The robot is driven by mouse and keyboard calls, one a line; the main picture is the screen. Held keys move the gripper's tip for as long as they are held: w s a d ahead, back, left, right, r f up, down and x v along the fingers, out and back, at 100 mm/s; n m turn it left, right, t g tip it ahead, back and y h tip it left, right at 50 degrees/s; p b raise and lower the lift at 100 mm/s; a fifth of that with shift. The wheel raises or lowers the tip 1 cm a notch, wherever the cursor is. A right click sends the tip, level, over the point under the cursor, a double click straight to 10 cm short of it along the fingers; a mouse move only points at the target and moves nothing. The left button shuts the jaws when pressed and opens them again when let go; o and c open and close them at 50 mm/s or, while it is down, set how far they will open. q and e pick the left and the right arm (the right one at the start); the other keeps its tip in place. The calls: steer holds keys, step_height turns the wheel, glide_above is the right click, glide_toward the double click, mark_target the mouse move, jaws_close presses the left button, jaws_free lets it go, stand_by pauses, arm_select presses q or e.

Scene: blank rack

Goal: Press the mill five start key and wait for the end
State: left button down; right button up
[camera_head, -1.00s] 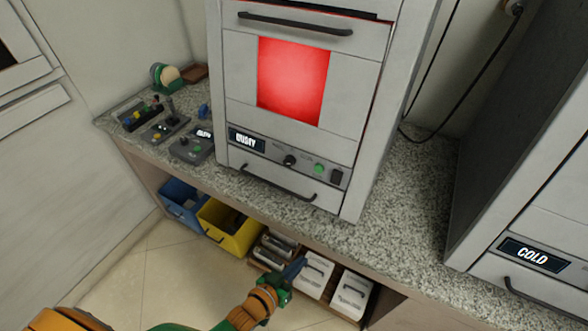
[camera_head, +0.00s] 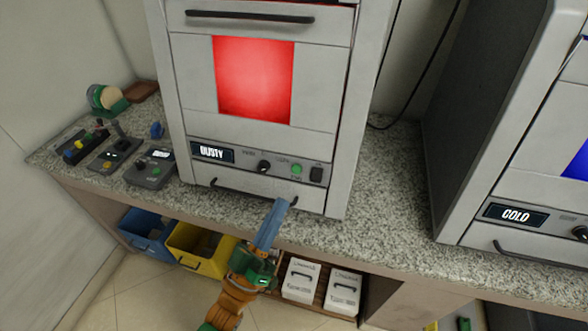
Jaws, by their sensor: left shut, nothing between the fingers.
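The mill (camera_head: 183,95) is a grey box machine on the speckled counter, with a red lit window (camera_head: 253,78) and a display (camera_head: 213,152) that appears to read DUSTY. A green round key (camera_head: 296,169) sits on its lower panel, right of a black knob (camera_head: 264,167) and left of a dark switch (camera_head: 316,174). Whether the mill is number five cannot be read. My left gripper (camera_head: 281,206) is shut and empty, its fingers pointing up in front of the mill's lower drawer handle, below the green key and apart from it. My right gripper is not in view.
A second machine (camera_head: 515,215) marked COLD stands at the right. Small control boxes (camera_head: 150,168) stand on the counter at the left. Blue (camera_head: 147,235) and yellow (camera_head: 200,248) bins and white boxes (camera_head: 302,278) sit underneath. Bare counter (camera_head: 390,205) lies between the machines.

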mark_target(297, 169)
arm_select(q)
steer(key=w+d+b, duration=0.1)
steer(key=w+b, duration=0.1)
steer(key=w+f+b, duration=0.1)
steer(key=w+b, duration=0.1)
steer(key=w, duration=0.1)
steer(key=w+d+f+b, duration=0.1)
steer(key=w+b, duration=0.1)
steer(key=w, duration=0.1)
steer(key=shift+w+d+b, duration=0.15)
steer(key=shift+d+b, duration=0.15)
steer(key=shift+b, duration=0.05)
stand_by(1.7)
steer(key=shift+w+f+b, duration=0.1)
steer(key=shift+b, duration=0.2)
steer(key=shift+w+d, duration=0.1)
steer(key=shift+w, duration=0.2)
